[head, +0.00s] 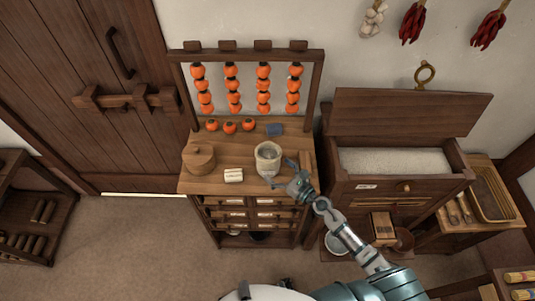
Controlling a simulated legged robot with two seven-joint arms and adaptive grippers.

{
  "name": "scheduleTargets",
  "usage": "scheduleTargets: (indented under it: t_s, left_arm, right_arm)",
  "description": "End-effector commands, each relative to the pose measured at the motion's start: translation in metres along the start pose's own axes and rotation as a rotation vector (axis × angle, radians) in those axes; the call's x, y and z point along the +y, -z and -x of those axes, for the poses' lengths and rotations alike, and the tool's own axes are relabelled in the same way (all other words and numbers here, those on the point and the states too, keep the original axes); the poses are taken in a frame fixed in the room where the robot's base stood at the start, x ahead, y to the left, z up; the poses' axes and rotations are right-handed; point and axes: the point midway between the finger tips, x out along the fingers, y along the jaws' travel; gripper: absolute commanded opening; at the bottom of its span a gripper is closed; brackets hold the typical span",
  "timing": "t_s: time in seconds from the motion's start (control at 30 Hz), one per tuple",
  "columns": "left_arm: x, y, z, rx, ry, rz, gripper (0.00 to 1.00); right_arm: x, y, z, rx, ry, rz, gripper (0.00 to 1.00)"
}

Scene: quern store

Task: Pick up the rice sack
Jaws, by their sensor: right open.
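A pale beige, round, open-topped thing (268,158) with a greyish inside stands upright at the right front of the wooden cabinet top (222,180). It looks like the rice sack, but it is too small to be sure. My right gripper (279,172) is open just right and in front of it, its fingers spread toward its near right side. I cannot tell whether they touch it. My left gripper is not in view.
A round wooden box (200,160), a small cream packet (233,175) and a blue cloth (274,129) share the cabinet top. Persimmons hang on a rack (318,85) behind. An open chest (410,178) of white grain stands at right. Open floor (130,245) lies at left.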

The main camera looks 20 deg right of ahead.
Motion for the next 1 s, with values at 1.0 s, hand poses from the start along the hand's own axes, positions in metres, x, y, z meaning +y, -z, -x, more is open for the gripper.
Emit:
scheduleTargets:
  t_s: [1.0]
  left_arm:
    - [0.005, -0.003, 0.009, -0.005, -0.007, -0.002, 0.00]
  right_arm:
    - [-0.001, 0.003, -0.075, 0.001, 0.001, -0.003, 0.62]
